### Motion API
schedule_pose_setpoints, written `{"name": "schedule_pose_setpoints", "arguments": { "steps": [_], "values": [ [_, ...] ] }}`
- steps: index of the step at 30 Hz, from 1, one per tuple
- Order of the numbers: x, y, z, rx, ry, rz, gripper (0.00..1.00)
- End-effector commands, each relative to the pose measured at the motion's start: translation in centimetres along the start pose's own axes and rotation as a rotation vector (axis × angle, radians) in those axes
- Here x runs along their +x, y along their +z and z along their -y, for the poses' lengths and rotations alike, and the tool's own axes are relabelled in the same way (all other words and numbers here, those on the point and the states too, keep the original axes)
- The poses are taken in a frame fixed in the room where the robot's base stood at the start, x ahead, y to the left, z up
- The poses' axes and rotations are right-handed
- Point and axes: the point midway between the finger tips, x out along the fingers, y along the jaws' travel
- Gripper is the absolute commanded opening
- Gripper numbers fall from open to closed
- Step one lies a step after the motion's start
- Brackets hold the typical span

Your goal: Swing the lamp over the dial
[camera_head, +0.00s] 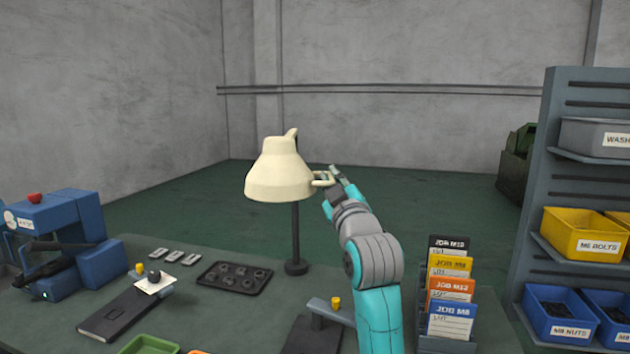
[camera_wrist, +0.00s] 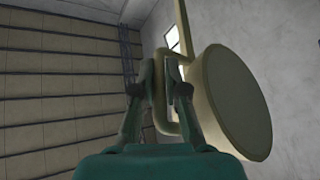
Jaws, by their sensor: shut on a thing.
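A cream lamp (camera_head: 280,172) with a bell-shaped shade stands on a dark post (camera_head: 295,235) with a round base on the bench. A small loop handle (camera_head: 322,182) sticks out from the right of its shade. My gripper (camera_head: 334,177) is shut on this handle. In the wrist view the fingers (camera_wrist: 166,80) close on the handle beside the shade (camera_wrist: 235,102). I cannot tell for sure which thing is the dial. A round white face (camera_head: 10,219) shows on the blue machine at the left, and a dark knob on a white card (camera_head: 155,285) sits left of the lamp.
A black tray (camera_head: 234,263) of small parts and several grey tags lie left of the lamp base. A lever with a yellow knob (camera_head: 336,302) is in front of it. Job cards (camera_head: 450,290) and a shelf of bins (camera_head: 535,200) stand at the right.

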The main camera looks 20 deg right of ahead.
Motion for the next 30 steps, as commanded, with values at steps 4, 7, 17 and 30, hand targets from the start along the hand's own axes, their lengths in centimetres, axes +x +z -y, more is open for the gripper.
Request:
{"name": "schedule_pose_setpoints", "arguments": {
  "steps": [4,7,17,30],
  "values": [
    [0.0,0.7,-0.9,0.008,-0.019,-0.015,0.00],
    [0.0,0.8,-1.1,0.011,-0.026,-0.021,0.00],
    [-0.1,0.7,-1.0,0.012,-0.027,-0.022,0.22],
    [-1.0,0.8,-1.1,0.011,-0.026,-0.021,0.23]
  ]
}}
